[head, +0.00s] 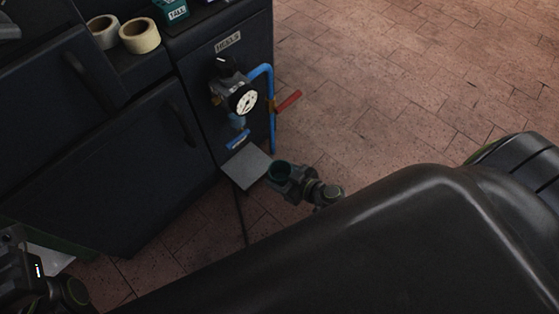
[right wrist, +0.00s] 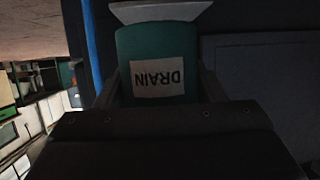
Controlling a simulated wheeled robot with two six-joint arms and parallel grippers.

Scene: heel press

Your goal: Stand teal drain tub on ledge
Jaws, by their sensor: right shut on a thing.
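The teal drain tub (head: 280,170) is at the right edge of the pale grey ledge (head: 244,167) in the head view. My right gripper (head: 284,174) is shut on it. In the right wrist view the tub (right wrist: 157,50) is between the two fingers, with its white DRAIN label upside down in the picture. A pale slab, seemingly the ledge (right wrist: 160,11), borders the tub's end at the top there. I cannot tell whether tub and ledge touch. Part of my left arm shows at the lower left of the head view; its fingers are not clear.
A dark cabinet (head: 120,170) stands behind the ledge. Above the ledge are a gauge (head: 243,100), a blue pipe (head: 271,90) and a red lever (head: 288,101). Tape rolls (head: 139,36) and a teal TALL tub (head: 172,12) sit on top. The brick floor (head: 400,90) at right is clear.

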